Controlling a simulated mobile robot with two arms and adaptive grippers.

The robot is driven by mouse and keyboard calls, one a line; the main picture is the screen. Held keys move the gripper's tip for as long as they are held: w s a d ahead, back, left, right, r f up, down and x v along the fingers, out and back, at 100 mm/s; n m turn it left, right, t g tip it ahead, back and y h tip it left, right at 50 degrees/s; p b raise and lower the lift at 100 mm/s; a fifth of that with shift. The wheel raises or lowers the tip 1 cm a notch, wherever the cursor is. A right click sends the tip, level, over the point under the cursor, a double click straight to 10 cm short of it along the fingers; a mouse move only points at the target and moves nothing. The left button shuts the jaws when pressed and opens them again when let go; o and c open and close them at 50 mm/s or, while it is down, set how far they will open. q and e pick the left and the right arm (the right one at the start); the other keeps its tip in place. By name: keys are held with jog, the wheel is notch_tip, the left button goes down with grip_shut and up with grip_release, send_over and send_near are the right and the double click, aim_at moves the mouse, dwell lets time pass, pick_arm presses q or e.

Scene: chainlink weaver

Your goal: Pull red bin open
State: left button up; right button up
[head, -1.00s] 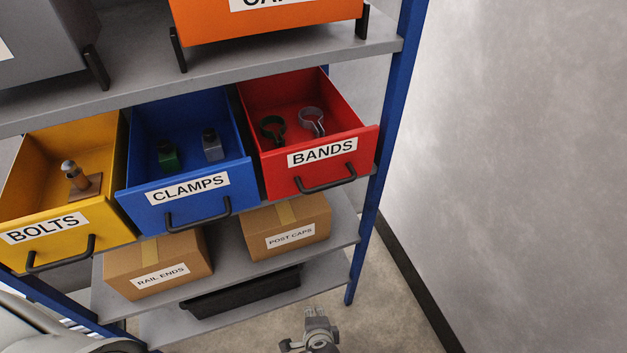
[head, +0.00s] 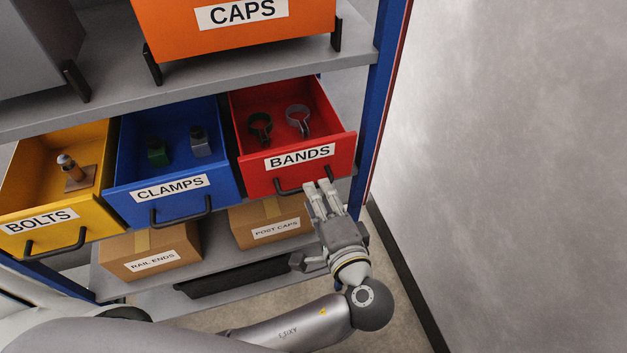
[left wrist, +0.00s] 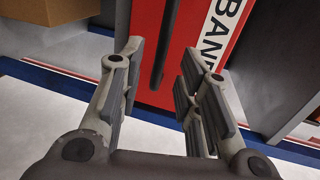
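The red bin (head: 345,151), labelled BANDS, sticks out of the shelf on the right, its inside visible from above. It holds a dark band (head: 260,127) and a grey band (head: 299,119). Its black handle (head: 287,190) is on the lower front; the right end is hidden behind my fingers. My left gripper (head: 320,185) is just in front of the handle's right part. In the left wrist view the fingers (left wrist: 155,85) are open, with the handle (left wrist: 165,45) lined up in the gap between them, and the red front (left wrist: 180,50) beyond. Contact cannot be told. My right gripper is not in view.
The blue CLAMPS bin (head: 226,184) and yellow BOLTS bin (head: 85,220) also stick out, to the left. An orange CAPS bin (head: 320,12) is above. Boxes (head: 290,212) sit on the shelf below. A blue post (head: 383,90) and grey wall (head: 500,150) are on the right.

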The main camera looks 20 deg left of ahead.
pick_arm(q)
jog(key=shift+p+x, duration=0.35)
jog(key=shift+x, duration=1.75)
jog(key=shift+c, duration=0.5)
jog(key=shift+s+f, duration=0.1)
grip_shut()
